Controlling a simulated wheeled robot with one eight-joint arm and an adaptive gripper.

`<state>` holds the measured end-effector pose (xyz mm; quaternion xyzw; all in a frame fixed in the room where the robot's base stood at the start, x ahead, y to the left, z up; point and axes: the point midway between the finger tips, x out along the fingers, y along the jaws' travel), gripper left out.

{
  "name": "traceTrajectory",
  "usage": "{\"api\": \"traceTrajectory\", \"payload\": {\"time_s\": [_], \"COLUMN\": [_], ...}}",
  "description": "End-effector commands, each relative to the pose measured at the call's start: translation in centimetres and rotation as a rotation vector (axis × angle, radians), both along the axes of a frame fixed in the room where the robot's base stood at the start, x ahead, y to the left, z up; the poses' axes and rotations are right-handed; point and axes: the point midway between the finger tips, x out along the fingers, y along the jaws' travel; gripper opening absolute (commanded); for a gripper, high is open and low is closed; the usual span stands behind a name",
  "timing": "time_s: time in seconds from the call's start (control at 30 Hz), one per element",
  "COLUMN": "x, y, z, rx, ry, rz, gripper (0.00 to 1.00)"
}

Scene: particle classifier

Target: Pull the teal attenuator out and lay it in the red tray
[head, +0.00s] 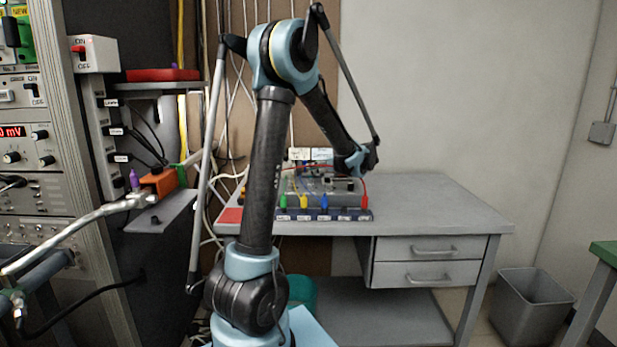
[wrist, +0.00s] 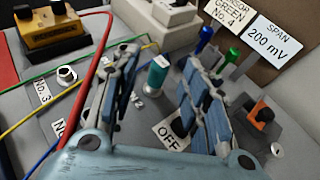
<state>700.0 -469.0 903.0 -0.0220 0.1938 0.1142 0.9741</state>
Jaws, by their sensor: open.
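The teal attenuator (wrist: 157,76) is a small upright cylinder with a pale top, standing on the grey panel in the wrist view. My gripper (wrist: 163,62) is open, with one finger to its left and one to its right. I see space on both sides, and neither finger clearly touches it. In the head view my gripper (head: 362,163) is over the bench apparatus, and I cannot make out the attenuator there. A flat red tray-like thing (head: 230,215) lies at the bench's front left. A red edge (wrist: 6,70) shows at the left of the wrist view.
Green, red, yellow and blue cables cross left of my fingers. Blue and green plugs (wrist: 232,57) and an orange switch (wrist: 262,113) stand to the right. Another red tray-like thing (head: 162,75) is on a shelf. The bench's right side (head: 430,205) is clear.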

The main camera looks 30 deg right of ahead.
Motion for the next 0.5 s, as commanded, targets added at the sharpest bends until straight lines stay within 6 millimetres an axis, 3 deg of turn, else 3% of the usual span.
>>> {"api": "traceTrajectory", "payload": {"time_s": [0.3,0.5], "x": [3.5,4.4], "y": [0.8,1.0], "z": [-1.6,-2.0], "rx": [-0.002,-0.002], "ry": [0.000,0.001], "rz": [0.004,0.002], "gripper": [0.42,0.42]}}
